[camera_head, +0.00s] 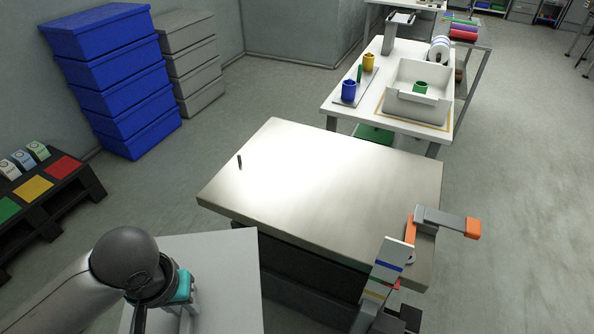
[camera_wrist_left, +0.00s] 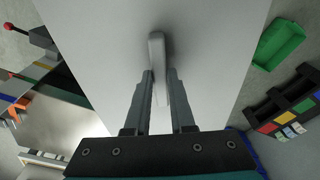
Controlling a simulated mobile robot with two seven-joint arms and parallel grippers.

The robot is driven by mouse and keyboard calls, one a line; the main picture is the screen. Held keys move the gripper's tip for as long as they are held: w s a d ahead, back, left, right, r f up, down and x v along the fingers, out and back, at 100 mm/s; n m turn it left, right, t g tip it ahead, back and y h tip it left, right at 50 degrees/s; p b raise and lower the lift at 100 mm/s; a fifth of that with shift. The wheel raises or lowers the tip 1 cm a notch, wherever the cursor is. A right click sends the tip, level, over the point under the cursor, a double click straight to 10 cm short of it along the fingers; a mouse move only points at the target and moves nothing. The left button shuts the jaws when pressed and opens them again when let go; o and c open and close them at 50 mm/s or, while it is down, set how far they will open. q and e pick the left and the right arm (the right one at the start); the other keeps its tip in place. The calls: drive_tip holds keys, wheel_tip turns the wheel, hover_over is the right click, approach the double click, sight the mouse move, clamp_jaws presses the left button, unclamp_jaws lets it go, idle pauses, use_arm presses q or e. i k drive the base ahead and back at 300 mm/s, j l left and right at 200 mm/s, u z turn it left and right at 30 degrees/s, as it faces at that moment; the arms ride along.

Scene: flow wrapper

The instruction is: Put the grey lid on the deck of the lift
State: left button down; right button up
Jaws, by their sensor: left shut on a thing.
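The grey lid (camera_head: 228,264) is a flat, light grey panel at the lower left of the head view. It also fills much of the left wrist view (camera_wrist_left: 212,50), with a raised bar handle (camera_wrist_left: 157,48) on it. My left gripper (camera_head: 187,307) is over the lid, and its fingers (camera_wrist_left: 160,84) are shut on that handle. The lift's deck (camera_head: 320,175) is a broad, flat metal top, right of and beyond the lid. A small dark pin (camera_head: 240,162) stands near its left edge. The lid's underside is hidden. My right gripper is not in view.
A striped post (camera_head: 388,258) and an orange-ended arm (camera_head: 472,228) stand at the deck's right front corner. A white table (camera_head: 332,107) with a white bin (camera_head: 415,105) is beyond. Blue boxes (camera_head: 115,80) are stacked at left. Most of the deck is bare.

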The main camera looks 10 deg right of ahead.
sight(321, 183)
drive_tip(key=i+j+z, duration=0.15)
drive_tip(key=z, duration=0.35)
drive_tip(key=i+j+z, duration=0.15)
drive_tip(key=z, duration=0.35)
drive_tip(key=j+z, duration=0.25)
drive_tip(key=z, duration=0.25)
drive_tip(key=i+j+z, duration=0.15)
drive_tip(key=j+z, duration=0.2)
drive_tip(key=i+j+z, duration=0.1)
drive_tip(key=j+z, duration=0.2)
